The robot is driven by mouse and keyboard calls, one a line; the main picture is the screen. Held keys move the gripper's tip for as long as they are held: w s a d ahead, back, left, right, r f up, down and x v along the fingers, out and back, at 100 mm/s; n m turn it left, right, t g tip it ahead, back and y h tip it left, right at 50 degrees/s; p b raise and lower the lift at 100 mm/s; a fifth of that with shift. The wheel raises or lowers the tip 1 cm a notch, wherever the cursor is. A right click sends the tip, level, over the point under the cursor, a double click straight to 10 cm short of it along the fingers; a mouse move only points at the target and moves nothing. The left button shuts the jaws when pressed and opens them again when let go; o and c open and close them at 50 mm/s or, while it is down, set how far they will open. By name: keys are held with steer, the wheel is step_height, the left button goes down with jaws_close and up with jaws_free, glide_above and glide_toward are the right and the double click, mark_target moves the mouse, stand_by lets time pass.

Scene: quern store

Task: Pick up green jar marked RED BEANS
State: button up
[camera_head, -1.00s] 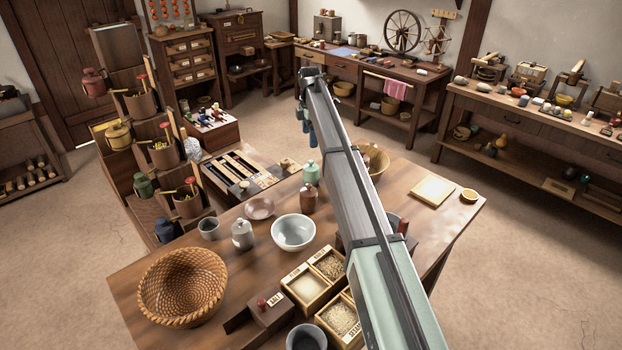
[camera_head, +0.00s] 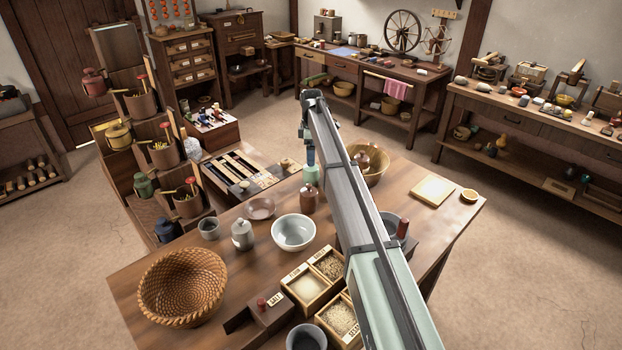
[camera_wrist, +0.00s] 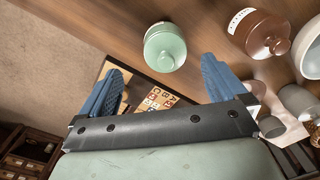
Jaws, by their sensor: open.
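A pale green lidded jar (camera_head: 311,175) stands upright at the far edge of the table (camera_head: 262,232). It also shows from above in the wrist view (camera_wrist: 165,48); no lettering is readable on it. My gripper (camera_head: 310,156) is open, its blue fingers just above the jar and hiding its top in the head view. In the wrist view my gripper (camera_wrist: 161,80) has its fingers spread with nothing between them, and the jar lies beyond the tips. A darker green jar (camera_head: 143,186) sits on the stepped shelf at left; its marking is unreadable too.
A brown lidded jar (camera_head: 308,200) stands close to the green jar, with a white label in the wrist view (camera_wrist: 262,33). A white bowl (camera_head: 293,232) and a grey jar (camera_head: 242,236) are nearer. A basket (camera_head: 376,172) stands at right.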

mark_target(311, 176)
steer(key=shift+s+f, duration=0.2)
steer(key=shift+f, duration=1.5)
steer(key=shift+s+f, duration=0.15)
steer(key=shift+f, duration=1.5)
steer(key=c, duration=1.3)
steer(key=shift+c, duration=0.5)
steer(key=shift+r, duration=0.15)
